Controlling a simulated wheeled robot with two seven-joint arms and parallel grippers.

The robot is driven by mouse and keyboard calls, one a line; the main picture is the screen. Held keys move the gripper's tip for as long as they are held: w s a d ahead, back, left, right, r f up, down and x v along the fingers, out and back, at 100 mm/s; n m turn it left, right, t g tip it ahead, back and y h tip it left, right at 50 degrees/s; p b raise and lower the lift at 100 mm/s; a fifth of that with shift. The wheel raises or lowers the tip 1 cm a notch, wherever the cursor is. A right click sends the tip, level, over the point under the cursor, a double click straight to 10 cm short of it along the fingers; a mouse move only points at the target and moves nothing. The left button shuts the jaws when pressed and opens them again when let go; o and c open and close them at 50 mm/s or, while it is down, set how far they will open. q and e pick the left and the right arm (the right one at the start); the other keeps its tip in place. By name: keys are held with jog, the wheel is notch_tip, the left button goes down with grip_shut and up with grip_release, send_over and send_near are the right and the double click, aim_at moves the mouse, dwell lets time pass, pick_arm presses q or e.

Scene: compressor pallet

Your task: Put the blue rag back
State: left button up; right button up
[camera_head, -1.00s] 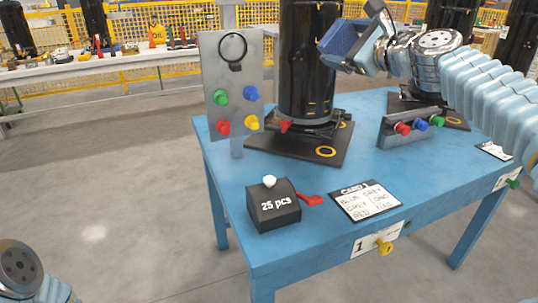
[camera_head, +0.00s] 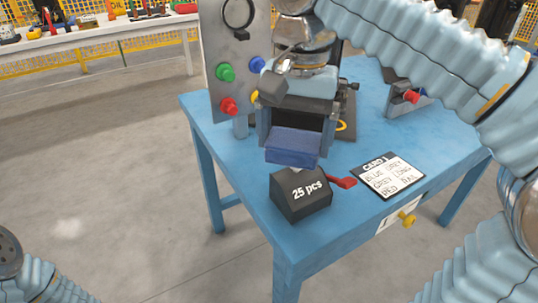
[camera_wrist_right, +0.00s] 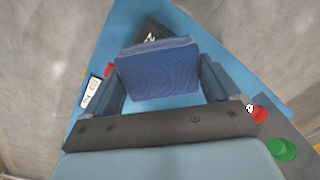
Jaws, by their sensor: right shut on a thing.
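The blue rag (camera_head: 293,147) is a folded, block-shaped cloth held between the fingers of my right gripper (camera_head: 294,140). The gripper is shut on it, above the blue table (camera_head: 225,160) and just behind the black "25 pcs" box (camera_head: 302,196). In the right wrist view the rag (camera_wrist_right: 158,70) spans the space between the two fingers, with part of the black box showing beyond it. At the lower left of the head view, only a part of my left arm shows; its gripper is not in view.
A grey panel (camera_head: 218,60) with coloured knobs stands left of my gripper. A card (camera_head: 388,175) and a red lever (camera_head: 341,181) lie near the front edge. A smaller knob panel (camera_head: 405,97) stands at right. A yellow knob (camera_head: 406,218) sticks out in front.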

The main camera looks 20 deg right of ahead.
jog(key=w+d+f, duration=0.1)
jog(key=w+f, duration=0.1)
jog(key=w, duration=0.2)
jog(key=w+d+f, duration=0.1)
jog(key=w+f, duration=0.2)
jog(key=w+d+f, duration=0.1)
jog(key=w+f, duration=0.2)
jog(key=w, duration=0.1)
jog(key=shift+w+b, duration=0.3)
jog(key=shift+w+d+f, duration=0.15)
jog(key=shift+w+f, duration=0.4)
jog(key=shift+f, duration=0.2)
notch_tip(320, 180, down, 4)
jog(key=shift+w+r+b, duration=0.15)
jog(key=shift+r+b, duration=0.1)
jog(key=shift+b, duration=0.3)
jog(key=o, duration=0.7)
jog(key=shift+o, duration=0.2)
jog(key=shift+r, duration=0.15)
